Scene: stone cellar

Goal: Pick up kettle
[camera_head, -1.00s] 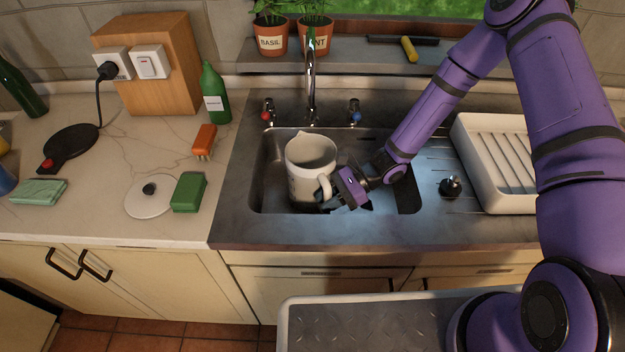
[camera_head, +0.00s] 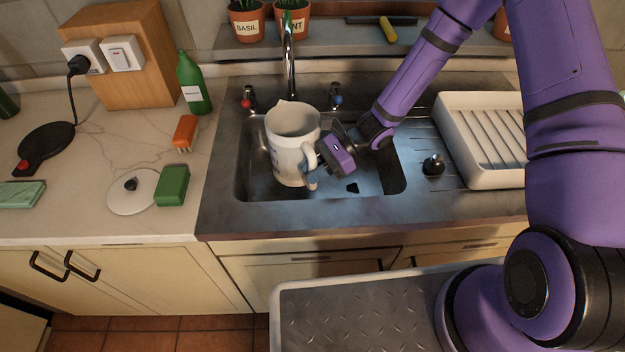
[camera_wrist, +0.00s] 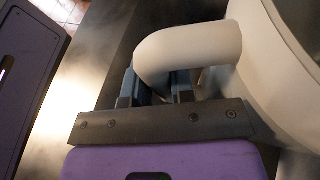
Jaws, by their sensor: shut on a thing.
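The kettle (camera_head: 290,146) is a pale, open-topped jug with a spout and a side handle. It is upright over the sink basin (camera_head: 385,178), and its lid is off. My gripper (camera_head: 318,160) is shut on the kettle's handle from the right side. In the wrist view the handle (camera_wrist: 190,50) passes between my gripper's fingers (camera_wrist: 160,85), and the kettle's body (camera_wrist: 268,75) fills the right. The fingertips are partly hidden behind the handle. A round white lid with a black knob (camera_head: 133,198) lies on the left counter.
A faucet (camera_head: 289,65) stands behind the kettle. A dish rack (camera_head: 490,140) and a black plug (camera_head: 433,165) are to the right. A black round base (camera_head: 45,145) is farther left.

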